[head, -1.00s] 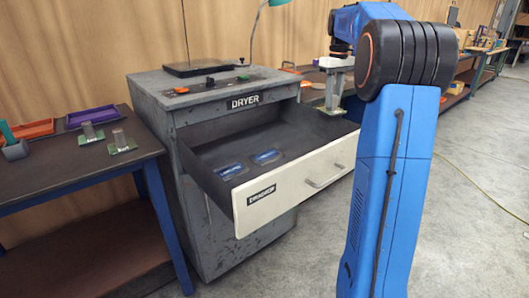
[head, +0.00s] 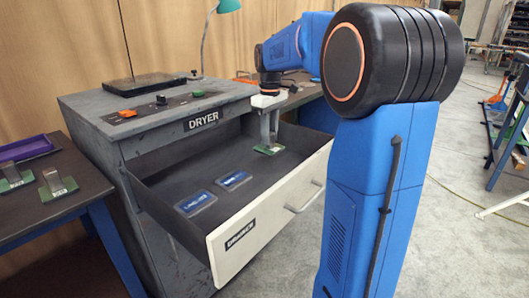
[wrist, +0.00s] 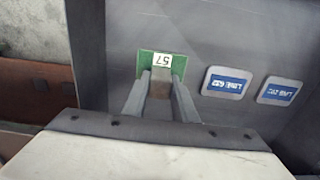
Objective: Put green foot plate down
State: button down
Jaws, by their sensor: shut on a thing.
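The green foot plate (head: 269,150) has a grey upright post and a white label reading 57. It is at the right part of the open drawer (head: 290,190) of the dryer. My gripper (head: 269,136) points down and is shut on the post. In the wrist view the two fingers of my gripper (wrist: 160,84) clasp the post, and the green foot plate (wrist: 178,64) shows beyond their tips. The plate is at or just above the drawer floor; I cannot tell whether it touches.
Two blue-labelled blocks (head: 195,203) (head: 233,180) lie on the drawer floor to the left of the plate. Bare floor lies around them. The left table holds two more green plates with posts (head: 12,176) (head: 57,184) and a purple tray (head: 25,148). The dryer top (head: 95,100) has knobs.

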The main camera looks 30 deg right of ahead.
aim_at(270, 148)
jog(key=shift+f, duration=2.45)
jog(key=shift+f, duration=0.1)
jog(key=c, duration=1.4)
grip_release()
jog(key=shift+c, duration=0.2)
notch_tip(270, 148, up, 12)
jog(key=shift+r, duration=0.1)
jog(key=shift+s, duration=0.1)
